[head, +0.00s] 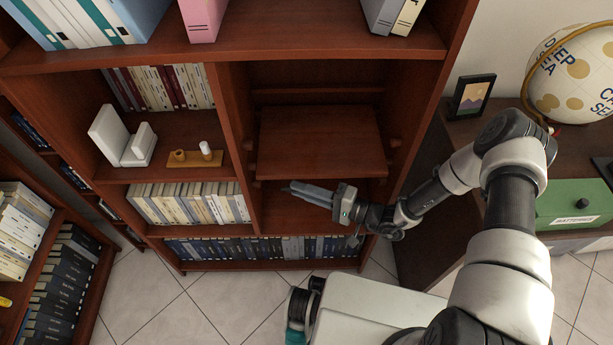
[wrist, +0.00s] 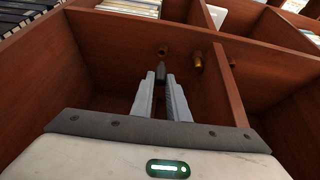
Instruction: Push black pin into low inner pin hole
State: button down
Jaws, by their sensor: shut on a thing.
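My gripper (head: 290,188) reaches left into the lower part of the right-hand bookcase bay, below a loose-looking shelf board (head: 318,140). In the wrist view its fingers (wrist: 161,84) are shut on the black pin (wrist: 161,71), which points away from me toward the wooden side wall. A dark round hole (wrist: 163,51) shows in that wall, just beyond the pin's tip. The pin looks apart from the hole, but I cannot be sure of the gap. A brass pin (wrist: 197,63) sticks out to the right of it. In the head view I cannot make out the black pin.
A wooden pin block (head: 194,159) with a white-topped piece stands on the left bay's shelf, beside white bookends (head: 122,138). Rows of books fill the shelves below. A green box (head: 577,202) sits at right.

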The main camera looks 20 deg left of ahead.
aim_at(287, 187)
jog(key=shift+w+a+f+m+t, duration=0.1)
jog(key=shift+w+f+m+t, duration=0.1)
jog(key=shift+w+m+t, duration=0.5)
jog(key=shift+w, duration=0.15)
jog(key=shift+s+a+p, duration=0.1)
jog(key=shift+s+a, duration=0.1)
jog(key=shift+a, duration=0.5)
jog(key=shift+s+a+p, duration=0.1)
jog(key=shift+s+a, duration=0.15)
jog(key=shift+a, duration=0.45)
jog(key=shift+s+a+p, duration=0.1)
jog(key=shift+s+a, duration=0.1)
jog(key=shift+a, duration=0.5)
jog(key=shift+s+a, duration=0.25)
jog(key=shift+a, duration=0.5)
jog(key=shift+s+a, duration=0.2)
jog(key=shift+a, duration=0.5)
jog(key=c, duration=1.6)
grip_release()
jog(key=shift+c, duration=0.2)
